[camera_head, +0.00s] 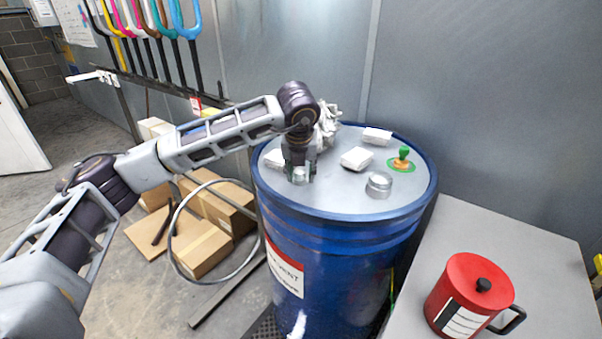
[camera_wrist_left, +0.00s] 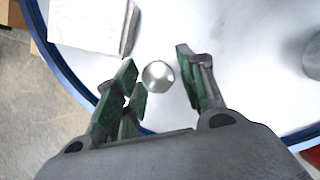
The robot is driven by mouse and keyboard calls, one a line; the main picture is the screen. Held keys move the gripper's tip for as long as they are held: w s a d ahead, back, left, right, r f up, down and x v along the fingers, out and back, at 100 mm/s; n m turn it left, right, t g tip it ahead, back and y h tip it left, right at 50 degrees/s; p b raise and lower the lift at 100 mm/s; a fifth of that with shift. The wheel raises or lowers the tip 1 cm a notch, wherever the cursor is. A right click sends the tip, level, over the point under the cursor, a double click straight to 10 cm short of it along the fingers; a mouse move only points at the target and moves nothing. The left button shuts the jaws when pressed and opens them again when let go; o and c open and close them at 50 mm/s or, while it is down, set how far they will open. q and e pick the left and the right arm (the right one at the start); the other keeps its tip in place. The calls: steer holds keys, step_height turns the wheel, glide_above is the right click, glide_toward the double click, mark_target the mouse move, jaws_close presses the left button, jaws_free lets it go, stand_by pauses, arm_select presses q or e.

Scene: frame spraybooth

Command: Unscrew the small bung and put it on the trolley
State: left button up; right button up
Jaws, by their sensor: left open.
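The small bung (camera_head: 299,177) is a round silver metal piece on the left part of the blue drum's (camera_head: 330,245) pale grey lid. In the left wrist view the small bung (camera_wrist_left: 159,76) lies between my fingertips, with a gap on both sides. My left gripper (camera_head: 299,170) points down over it and is open; it also shows in the left wrist view (camera_wrist_left: 155,68) with green finger pads. The grey flat top at the right, which looks like the trolley (camera_head: 545,265), stands beside the drum. My right gripper is out of view.
A larger silver cap (camera_head: 379,184), a green-handled fitting (camera_head: 402,159), white packets (camera_head: 357,158) and a crumpled rag (camera_head: 328,125) are on the lid. A red can (camera_head: 470,297) stands on the grey top, with free room behind it. Cardboard boxes (camera_head: 205,245) lie on the floor.

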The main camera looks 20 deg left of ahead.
arm_select(q)
steer(key=shift+m+h+b, duration=0.4)
steer(key=shift+m, duration=0.6)
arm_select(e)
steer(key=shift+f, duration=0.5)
arm_select(q)
steer(key=shift+a, duration=0.1)
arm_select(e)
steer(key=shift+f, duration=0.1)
arm_select(q)
steer(key=shift+m+h+b, duration=0.3)
steer(key=shift+m, duration=0.4)
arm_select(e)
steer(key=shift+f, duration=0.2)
arm_select(q)
steer(key=shift+a+m+h, duration=0.1)
steer(key=shift+m+h, duration=0.2)
steer(key=shift+m, duration=0.7)
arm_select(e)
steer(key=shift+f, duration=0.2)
arm_select(q)
steer(key=shift+m+h, duration=0.3)
steer(key=shift+m, duration=0.3)
steer(key=shift+m, duration=0.4)
steer(key=shift+a+m+g+h, duration=0.1)
steer(key=shift+m+g+h, duration=0.5)
steer(key=shift+m, duration=1.3)
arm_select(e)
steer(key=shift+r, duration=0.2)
